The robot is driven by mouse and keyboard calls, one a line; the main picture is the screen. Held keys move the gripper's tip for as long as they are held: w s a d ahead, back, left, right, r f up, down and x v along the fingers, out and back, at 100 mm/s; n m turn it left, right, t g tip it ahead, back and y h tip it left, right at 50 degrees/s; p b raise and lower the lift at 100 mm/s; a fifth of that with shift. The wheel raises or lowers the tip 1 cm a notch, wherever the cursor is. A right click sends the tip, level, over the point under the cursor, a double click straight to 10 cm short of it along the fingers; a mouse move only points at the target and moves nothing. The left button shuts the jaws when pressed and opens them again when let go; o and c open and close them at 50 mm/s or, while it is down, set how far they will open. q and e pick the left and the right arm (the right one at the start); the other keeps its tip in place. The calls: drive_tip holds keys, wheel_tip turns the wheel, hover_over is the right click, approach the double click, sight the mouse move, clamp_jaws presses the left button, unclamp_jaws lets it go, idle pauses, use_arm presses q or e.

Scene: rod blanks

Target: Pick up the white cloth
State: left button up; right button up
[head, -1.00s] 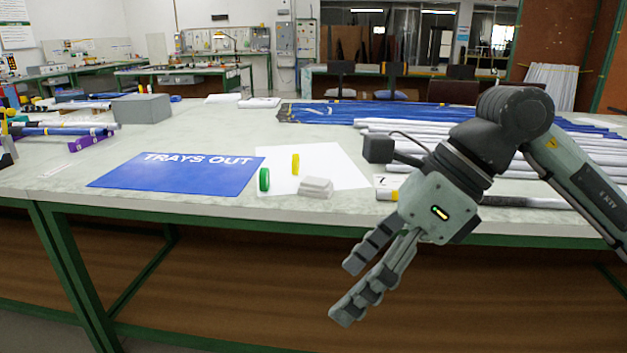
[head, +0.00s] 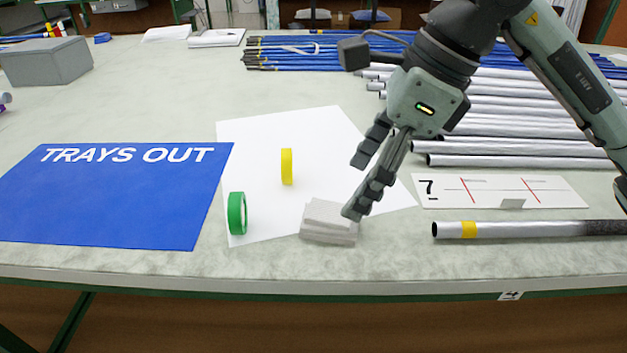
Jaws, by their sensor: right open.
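The white cloth (head: 325,222) is a small folded greyish-white stack. It lies at the front edge of a white paper sheet (head: 262,130), partly on the bare table. My right gripper (head: 362,184) is open and points down and left, with its fingertips just above or beside the cloth's right end. I cannot tell whether a fingertip touches it. My left gripper is not in view.
A green tape roll (head: 237,213) and a yellow one (head: 287,167) stand left of the cloth. A blue "TRAYS OUT" mat (head: 110,200) lies further left. To the right are a marked card (head: 500,191), a taped rod (head: 530,229) and several grey rods (head: 520,145).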

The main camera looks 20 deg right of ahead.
sight(334, 212)
drive_tip(key=shift+w+f, duration=0.1)
drive_tip(key=shift+w, duration=0.3)
drive_tip(key=shift+w+a+f, duration=0.1)
drive_tip(key=shift+a+f, duration=0.05)
drive_tip(key=shift+f, duration=0.15)
drive_tip(key=x, duration=0.2)
drive_tip(key=shift+a+f, duration=0.1)
drive_tip(key=shift+f, duration=0.2)
drive_tip(key=x, duration=0.3)
drive_tip(key=shift+f+p, duration=0.3)
drive_tip(key=shift+w+a+f, duration=0.1)
drive_tip(key=shift+w+f, duration=0.05)
drive_tip(key=shift+f, duration=0.05)
drive_tip(key=c, duration=1.2)
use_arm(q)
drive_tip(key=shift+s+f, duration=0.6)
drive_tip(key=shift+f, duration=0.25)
